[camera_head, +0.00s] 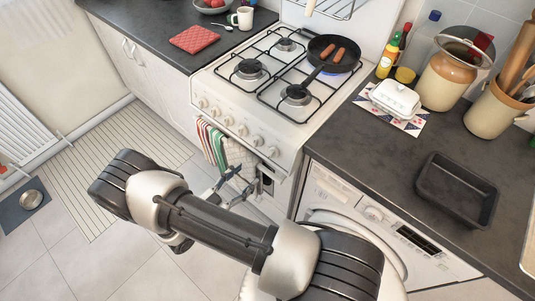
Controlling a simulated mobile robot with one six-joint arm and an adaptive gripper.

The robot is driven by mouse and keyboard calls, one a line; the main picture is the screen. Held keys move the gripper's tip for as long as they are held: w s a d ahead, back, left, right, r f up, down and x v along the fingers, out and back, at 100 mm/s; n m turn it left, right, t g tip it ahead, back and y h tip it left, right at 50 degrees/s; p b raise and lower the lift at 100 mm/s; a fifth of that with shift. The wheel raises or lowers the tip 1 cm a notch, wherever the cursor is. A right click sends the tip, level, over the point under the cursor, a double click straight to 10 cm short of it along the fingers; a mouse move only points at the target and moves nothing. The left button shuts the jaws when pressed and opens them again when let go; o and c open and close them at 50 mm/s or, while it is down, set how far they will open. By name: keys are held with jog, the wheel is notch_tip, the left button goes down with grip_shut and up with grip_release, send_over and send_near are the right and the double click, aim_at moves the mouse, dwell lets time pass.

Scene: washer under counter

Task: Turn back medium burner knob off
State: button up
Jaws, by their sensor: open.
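The white gas stove (292,137) stands between two dark counters. A row of several pale round knobs (242,130) runs along its slanted front panel. Their markings are too small to read, so I cannot tell which knob serves which burner. A blue flame shows under the black frying pan (322,57) on the back right burner; the pan holds two sausages (339,54). My gripper (239,180) is open and small in view, partly behind my arm. It appears below the knob row, in front of the hanging towels, apart from the knobs.
Striped and pale towels (217,147) hang on the stove front. A washer (345,205) sits under the right counter. That counter holds a black baking tin (456,190), a butter dish (396,99), a crock (452,80) and bottles. The tiled floor at left is mostly free.

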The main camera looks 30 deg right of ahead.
aim_at(271, 153)
jog(key=b+x, duration=0.1)
jog(key=x, duration=1.1)
jog(key=shift+w, duration=0.1)
jog(key=c, duration=1)
